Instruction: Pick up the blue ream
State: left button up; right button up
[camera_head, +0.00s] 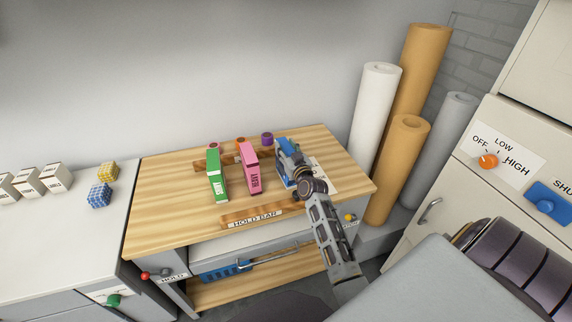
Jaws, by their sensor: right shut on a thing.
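The blue ream (280,177) stands on the wooden tabletop, at the right end of a row with a green ream (216,174) and a pink ream (251,169). My right gripper (290,165) comes in from the lower right and is shut on the blue ream near its top. The gripper and wrist hide much of the ream, and I cannot tell whether its base touches the table. My left gripper is not in view.
A wooden hold bar (254,215) lies along the table's front edge. Several small rolls, one purple (267,139), stand behind the reams. Tall paper rolls (375,105) stand at the right. A cabinet with an orange knob (488,161) is farther right.

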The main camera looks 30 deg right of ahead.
grip_shut()
jog(key=shift+r, duration=0.15)
jog(key=shift+r, duration=0.15)
